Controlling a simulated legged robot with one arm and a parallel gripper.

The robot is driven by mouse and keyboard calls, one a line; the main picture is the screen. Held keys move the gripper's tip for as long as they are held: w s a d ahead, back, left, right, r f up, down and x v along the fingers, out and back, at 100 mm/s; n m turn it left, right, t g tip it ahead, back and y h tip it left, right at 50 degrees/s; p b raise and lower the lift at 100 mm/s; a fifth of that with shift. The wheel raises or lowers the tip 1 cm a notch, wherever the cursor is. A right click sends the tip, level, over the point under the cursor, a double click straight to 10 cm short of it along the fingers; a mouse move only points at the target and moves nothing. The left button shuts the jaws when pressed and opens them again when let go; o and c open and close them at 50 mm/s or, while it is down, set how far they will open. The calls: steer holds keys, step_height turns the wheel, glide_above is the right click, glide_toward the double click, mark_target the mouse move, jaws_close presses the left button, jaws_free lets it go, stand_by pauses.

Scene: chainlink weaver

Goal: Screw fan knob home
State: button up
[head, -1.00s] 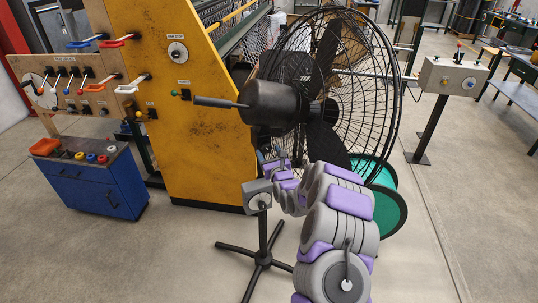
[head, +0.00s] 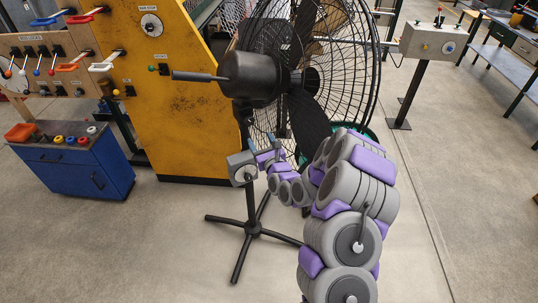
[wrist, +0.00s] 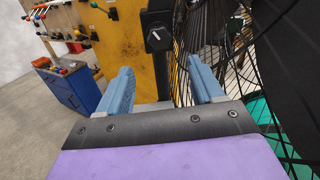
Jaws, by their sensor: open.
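The black pedestal fan (head: 252,80) stands in front of me on a stand with splayed feet. A small grey box with a round knob (head: 244,175) sits on its post. The wrist view shows a dark box with a round knob (wrist: 157,38) bearing a pale mark, ahead of and above the gap between my fingers. My gripper (wrist: 161,75) is open, with its blue fingers well apart and nothing between them. In the head view my gripper (head: 266,146) is just right of and slightly above the grey box. I cannot tell if it touches it.
A yellow machine panel (head: 185,110) stands behind the fan. A blue cabinet (head: 80,170) with coloured caps is at left, below a board of levers. A grey control box (head: 430,42) on a post stands at right. The fan's wire cage is close beside my arm. The floor in front is clear.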

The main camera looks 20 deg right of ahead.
steer(key=s, duration=0.7)
steer(key=shift+s+d+p, duration=0.2)
steer(key=shift+d+p, duration=0.25)
steer(key=shift+a, duration=0.1)
steer(key=s+a+n+g+y, duration=0.2)
steer(key=a+n+g, duration=0.3)
steer(key=n, duration=0.6)
steer(key=s+r+n+g+h, duration=0.1)
steer(key=s+r+n+g, duration=0.3)
steer(key=s, duration=1)
steer(key=s+r+n+g+h, duration=0.1)
steer(key=s+r+n+g, duration=0.4)
steer(key=s+n, duration=0.6)
steer(key=s+r+n+g+h, duration=0.2)
steer(key=s+r+n+g, duration=0.2)
steer(key=s, duration=1.4)
steer(key=d+n+g, duration=0.1)
steer(key=n, duration=0.2)
steer(key=shift+s+r+n+g, duration=0.3)
steer(key=shift+s+r+g, duration=0.1)
